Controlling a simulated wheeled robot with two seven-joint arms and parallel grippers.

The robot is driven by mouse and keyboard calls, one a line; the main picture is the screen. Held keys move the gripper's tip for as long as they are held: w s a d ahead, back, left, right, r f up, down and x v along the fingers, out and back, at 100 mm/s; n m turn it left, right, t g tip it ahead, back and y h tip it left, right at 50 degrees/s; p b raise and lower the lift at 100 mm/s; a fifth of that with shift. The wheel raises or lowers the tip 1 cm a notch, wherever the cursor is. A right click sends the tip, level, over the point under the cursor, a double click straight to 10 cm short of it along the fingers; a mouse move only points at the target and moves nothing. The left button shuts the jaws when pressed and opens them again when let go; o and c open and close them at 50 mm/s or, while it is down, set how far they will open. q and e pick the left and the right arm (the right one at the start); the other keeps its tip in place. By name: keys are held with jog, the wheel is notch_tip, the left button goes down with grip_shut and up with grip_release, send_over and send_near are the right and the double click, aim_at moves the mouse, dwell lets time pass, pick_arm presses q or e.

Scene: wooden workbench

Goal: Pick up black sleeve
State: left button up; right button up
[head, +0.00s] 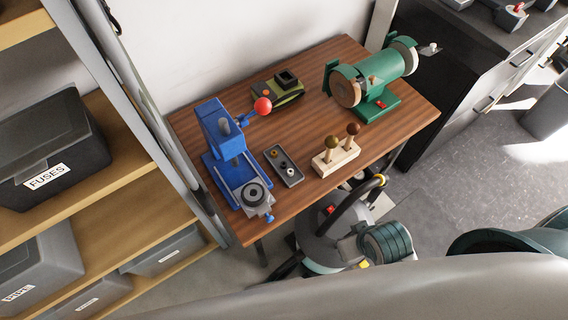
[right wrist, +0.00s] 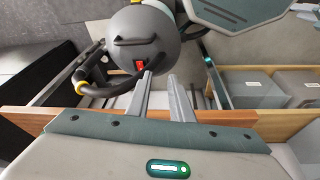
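A small dark tray (head: 272,150) lies on the workbench right of the blue press. In it are a brass-coloured piece, a small dark piece (head: 282,164) and a pale ring-like piece. The dark piece may be the black sleeve, but it is too small to tell. A larger dark ring (head: 254,194) sits on the press's grey plate. My right gripper (right wrist: 160,82) shows in the right wrist view, its two fingers apart and nothing between them. It is away from the tray, which that view does not show. My left gripper is not in view.
The blue press (head: 217,130) has a red-knobbed lever. A wooden block with two knobbed tools (head: 336,157), a green bench grinder (head: 372,82) and a green-black device (head: 278,92) stand on the bench (head: 310,66). A grey vacuum (head: 318,235) stands before it; shelves (head: 122,170) are left.

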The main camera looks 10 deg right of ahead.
jog(key=w+a+r+n+y, duration=0.1)
jog(key=w+a+r+n, duration=0.15)
jog(key=w, duration=0.25)
jog(key=w+a+r+n+t+y, duration=0.1)
jog(key=w+a+r+n+y, duration=0.15)
jog(key=w, duration=0.25)
jog(key=w+a+r+n, duration=0.1)
jog(key=w+a+r, duration=0.1)
jog(key=w+r, duration=0.25)
jog(key=w+d+r+n+g+y, duration=0.1)
jog(key=w+d+r+n, duration=0.2)
jog(key=w, duration=0.4)
jog(key=shift+w+r, duration=0.4)
jog(key=shift+r, duration=0.5)
jog(key=shift+f, duration=0.1)
jog(key=p, duration=0.3)
send_near(284, 165)
jog(key=shift+w+a+f, duration=0.25)
jog(key=shift+w+f, duration=0.35)
jog(key=shift+f, duration=0.05)
jog(key=shift+w+a+f, duration=0.15)
jog(key=shift+w+f, duration=0.05)
jog(key=shift+f, duration=0.35)
